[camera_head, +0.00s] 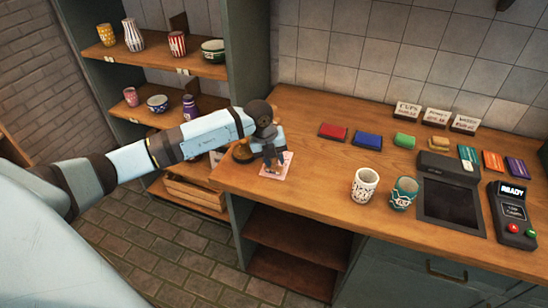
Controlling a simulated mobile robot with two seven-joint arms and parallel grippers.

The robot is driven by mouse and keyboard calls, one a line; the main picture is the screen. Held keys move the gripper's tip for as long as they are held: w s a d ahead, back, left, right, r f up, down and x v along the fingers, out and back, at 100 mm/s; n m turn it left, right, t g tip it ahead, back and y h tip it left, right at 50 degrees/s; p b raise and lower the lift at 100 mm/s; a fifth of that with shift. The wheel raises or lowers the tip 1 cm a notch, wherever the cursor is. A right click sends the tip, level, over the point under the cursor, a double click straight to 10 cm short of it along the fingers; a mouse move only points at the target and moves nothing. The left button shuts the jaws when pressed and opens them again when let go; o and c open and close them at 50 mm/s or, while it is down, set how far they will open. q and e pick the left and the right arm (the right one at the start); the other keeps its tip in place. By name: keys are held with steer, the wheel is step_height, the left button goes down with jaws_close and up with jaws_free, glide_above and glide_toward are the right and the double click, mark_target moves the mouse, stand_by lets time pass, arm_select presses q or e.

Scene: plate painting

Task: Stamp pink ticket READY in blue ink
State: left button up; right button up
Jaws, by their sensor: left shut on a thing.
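The pink ticket (287,160) lies flat on the left end of the wooden counter. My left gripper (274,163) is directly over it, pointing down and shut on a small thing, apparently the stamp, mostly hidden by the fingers. I cannot tell whether the stamp touches the ticket, and the gripper hides any mark there. The blue ink pad (367,140) lies to the right of the ticket, between the red pad (333,131) and the green pad (405,140). My right gripper is out of view.
A white patterned cup (364,187) and a teal cup (403,194) stand near the front edge. A device reading READY (513,212) is at right. Counter between ticket and cups is clear.

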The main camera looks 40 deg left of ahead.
arm_select(q)
steer(key=shift+r+p, duration=2.4)
steer(key=shift+r, duration=1.05)
